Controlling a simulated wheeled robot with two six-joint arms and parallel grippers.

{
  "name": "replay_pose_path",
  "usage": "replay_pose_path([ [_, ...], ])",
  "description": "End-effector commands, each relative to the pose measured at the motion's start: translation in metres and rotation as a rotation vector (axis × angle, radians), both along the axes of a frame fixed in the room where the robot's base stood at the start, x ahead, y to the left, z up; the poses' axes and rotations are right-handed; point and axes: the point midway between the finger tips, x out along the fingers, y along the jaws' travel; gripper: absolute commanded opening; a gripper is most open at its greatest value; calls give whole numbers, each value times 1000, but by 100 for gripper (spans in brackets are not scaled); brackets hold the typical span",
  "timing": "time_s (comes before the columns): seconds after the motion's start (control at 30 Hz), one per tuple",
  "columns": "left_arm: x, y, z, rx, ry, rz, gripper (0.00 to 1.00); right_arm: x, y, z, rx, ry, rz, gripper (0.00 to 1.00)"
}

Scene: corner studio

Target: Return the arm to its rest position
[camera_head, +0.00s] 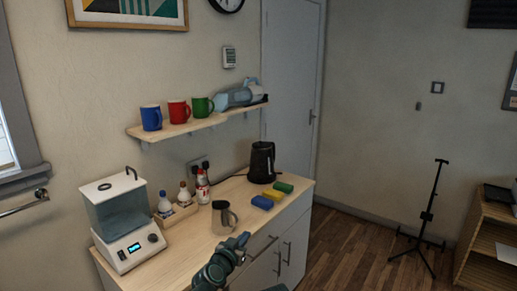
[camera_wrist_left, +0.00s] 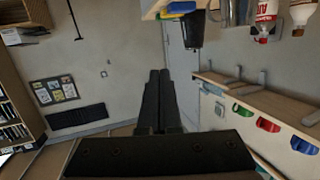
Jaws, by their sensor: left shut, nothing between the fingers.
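My left gripper (camera_head: 241,240) is in front of the wooden counter (camera_head: 178,246), near its front edge and low in the head view. In the left wrist view its two dark fingers (camera_wrist_left: 159,76) lie side by side, shut with nothing between them. The wrist view is upside down. My right gripper is in neither view.
A grey pitcher (camera_head: 223,218) stands on the counter behind the gripper. Yellow (camera_head: 273,194), blue (camera_head: 262,202) and green blocks lie near the black kettle (camera_head: 262,162). A clear-tank machine (camera_head: 122,222) stands at left. Mugs sit on the wall shelf (camera_head: 190,127). The floor at right is mostly open.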

Motion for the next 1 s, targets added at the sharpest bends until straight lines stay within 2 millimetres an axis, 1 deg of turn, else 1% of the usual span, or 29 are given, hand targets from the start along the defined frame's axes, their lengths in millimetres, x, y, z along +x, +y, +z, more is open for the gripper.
replay_pose_path([
  [0.03,-12,-3,-20,14,96,-52,0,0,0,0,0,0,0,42],
  [0.07,-20,-5,-33,22,162,-78,0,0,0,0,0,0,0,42],
  [0.1,-32,-4,-52,35,255,-102,0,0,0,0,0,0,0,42],
  [0.17,-51,2,-79,56,403,-118,0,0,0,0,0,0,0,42],
  [0.2,-65,9,-96,71,501,-114,0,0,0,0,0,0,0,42],
  [0.3,-97,31,-129,105,718,-68,0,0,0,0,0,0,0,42],
  [0.4,-126,54,-151,134,893,2,0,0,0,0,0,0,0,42],
  [0.5,-153,77,-165,159,1037,88,0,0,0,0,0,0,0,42],
  [0.6,-177,98,-173,181,1157,181,0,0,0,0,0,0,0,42],
  [0.77,-213,129,-179,213,1321,344,0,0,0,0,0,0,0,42],
  [0.8,-215,115,-175,236,1315,312,0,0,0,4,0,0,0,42],
  [1.0,-231,76,-165,342,1328,233,0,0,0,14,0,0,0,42],
])
